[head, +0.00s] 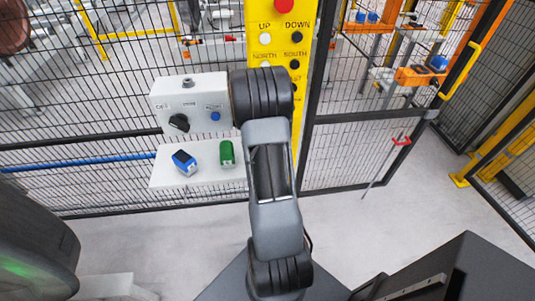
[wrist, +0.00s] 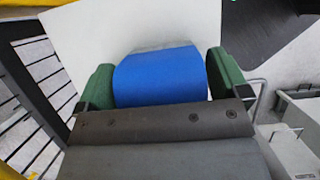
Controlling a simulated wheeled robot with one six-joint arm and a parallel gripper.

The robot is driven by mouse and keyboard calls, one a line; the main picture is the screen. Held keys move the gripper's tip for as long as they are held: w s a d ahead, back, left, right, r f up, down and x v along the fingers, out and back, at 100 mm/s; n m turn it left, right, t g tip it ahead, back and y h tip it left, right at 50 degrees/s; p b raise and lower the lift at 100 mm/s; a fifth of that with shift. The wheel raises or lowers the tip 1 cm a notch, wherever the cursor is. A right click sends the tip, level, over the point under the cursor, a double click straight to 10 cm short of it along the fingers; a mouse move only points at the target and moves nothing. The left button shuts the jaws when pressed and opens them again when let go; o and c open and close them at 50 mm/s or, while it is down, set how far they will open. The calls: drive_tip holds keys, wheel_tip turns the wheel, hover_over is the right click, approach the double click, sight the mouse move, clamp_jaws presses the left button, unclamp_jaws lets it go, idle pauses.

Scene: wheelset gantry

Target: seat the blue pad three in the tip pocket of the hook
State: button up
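In the wrist view a blue pad (wrist: 158,76) with a grey far edge sits between the two green fingers of my gripper (wrist: 160,80). Both fingers appear to touch its sides, so my gripper looks shut on it. The dark gripper body covers the pad's near end. In the head view my arm hides the gripper and this pad. I cannot make out the hook or its tip pocket with certainty in either view.
A white shelf (head: 160,178) carries a blue-and-black block (head: 184,162) and a green block (head: 226,153). Above it is a control box (head: 190,103). A yellow button panel (head: 267,45) stands behind my arm. Mesh fence runs behind; orange equipment (head: 415,76) is beyond it.

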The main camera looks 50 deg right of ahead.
drive_tip(key=c, duration=0.9)
drive_tip(key=shift+r, duration=0.1)
